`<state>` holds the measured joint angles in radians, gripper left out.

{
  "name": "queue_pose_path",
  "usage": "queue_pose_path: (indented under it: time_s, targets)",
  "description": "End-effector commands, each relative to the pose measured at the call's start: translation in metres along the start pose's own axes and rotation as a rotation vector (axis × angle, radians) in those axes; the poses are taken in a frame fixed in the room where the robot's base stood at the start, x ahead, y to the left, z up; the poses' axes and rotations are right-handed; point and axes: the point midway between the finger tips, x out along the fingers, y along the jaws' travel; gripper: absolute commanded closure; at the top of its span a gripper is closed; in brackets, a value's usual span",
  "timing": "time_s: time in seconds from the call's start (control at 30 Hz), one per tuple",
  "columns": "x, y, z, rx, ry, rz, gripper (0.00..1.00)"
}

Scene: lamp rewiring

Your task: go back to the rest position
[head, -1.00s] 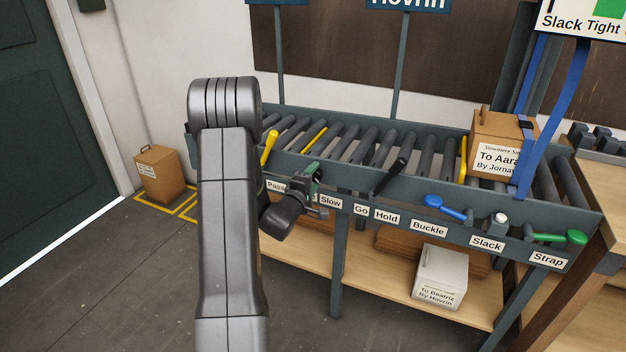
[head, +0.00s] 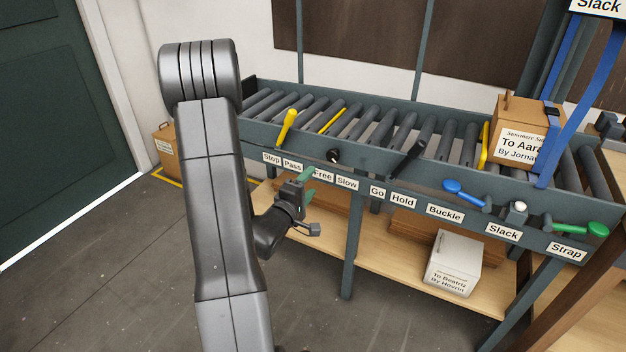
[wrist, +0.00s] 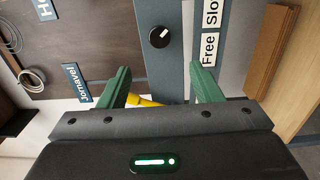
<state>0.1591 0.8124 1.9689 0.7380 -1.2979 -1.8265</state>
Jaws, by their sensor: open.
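My gripper (head: 308,186) hangs in front of the conveyor's near rail, a little below the "Free" and "Slow" labels. In the wrist view my gripper (wrist: 160,90) shows two green fingers spread apart with nothing between them. A round black knob with a white mark (wrist: 159,37) is ahead of the fingers, apart from them. The same knob (head: 333,156) sits on the rail above the labels in the head view. My grey arm stands in the left middle of the head view and hides part of the conveyor's left end.
The roller conveyor (head: 300,142) carries a yellow lever (head: 287,127), a black lever (head: 408,158), a blue lever (head: 466,194) and a green lever (head: 580,229). A strapped box (head: 525,140) stands on it. A white box (head: 453,262) is on the shelf below.

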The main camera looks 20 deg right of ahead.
Motion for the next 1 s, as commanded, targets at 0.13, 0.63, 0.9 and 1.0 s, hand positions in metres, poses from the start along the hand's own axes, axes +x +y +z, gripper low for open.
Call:
queue_pose_path:
  time_s: [0.13,0.63,0.9,1.0]
  targets:
    - [-0.001,0.0,0.0,0.0,0.0,0.0,0.41]
    - [0.039,0.001,0.0,0.003,-0.002,0.002,0.41]
    - [0.093,0.001,0.001,0.003,-0.003,0.003,0.41]
    - [0.11,0.0,0.001,0.001,-0.003,0.002,0.41]
